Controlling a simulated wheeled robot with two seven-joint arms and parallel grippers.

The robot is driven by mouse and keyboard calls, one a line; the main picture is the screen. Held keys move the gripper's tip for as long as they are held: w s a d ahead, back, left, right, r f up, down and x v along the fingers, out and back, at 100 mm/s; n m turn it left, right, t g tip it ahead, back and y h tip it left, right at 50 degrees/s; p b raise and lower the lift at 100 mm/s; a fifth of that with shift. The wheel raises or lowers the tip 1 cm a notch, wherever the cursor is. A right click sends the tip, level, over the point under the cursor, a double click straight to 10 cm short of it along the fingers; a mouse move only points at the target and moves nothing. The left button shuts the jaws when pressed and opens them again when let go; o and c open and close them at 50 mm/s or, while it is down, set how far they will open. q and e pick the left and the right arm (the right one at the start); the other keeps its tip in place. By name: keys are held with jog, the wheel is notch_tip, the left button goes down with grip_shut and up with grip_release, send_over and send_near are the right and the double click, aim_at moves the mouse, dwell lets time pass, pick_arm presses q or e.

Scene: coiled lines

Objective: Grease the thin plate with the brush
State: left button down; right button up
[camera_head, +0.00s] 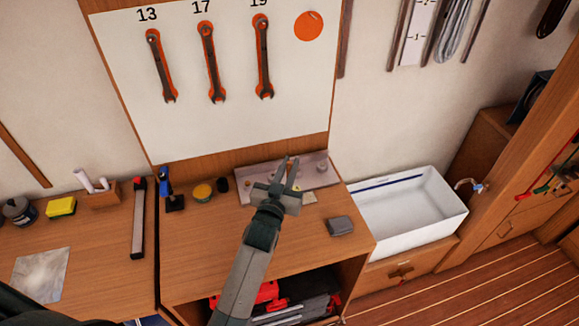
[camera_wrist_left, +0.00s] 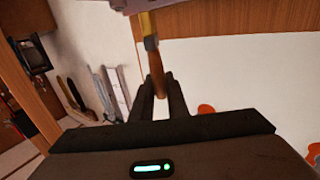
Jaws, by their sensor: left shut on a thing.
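My left gripper (camera_head: 287,172) is over the back of the wooden workbench, in front of a grey metal plate (camera_head: 318,158), which is probably the thin plate. In the left wrist view its two fingers (camera_wrist_left: 160,98) are shut on the brush (camera_wrist_left: 157,84), by its brown wooden handle. The yellowish bristle end (camera_wrist_left: 147,24) points to the top of the picture, close to a grey surface; I cannot tell if they touch. In the head view I cannot make out the brush at the gripper. My right gripper is not in view.
A grey block (camera_head: 340,225) lies at the front right of the bench. A white sink (camera_head: 410,208) is to the right. Wrenches (camera_head: 210,62) hang on the board behind.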

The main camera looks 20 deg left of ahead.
pick_arm(q)
jog(key=shift+r, duration=1.5)
jog(key=shift+w+f, duration=0.1)
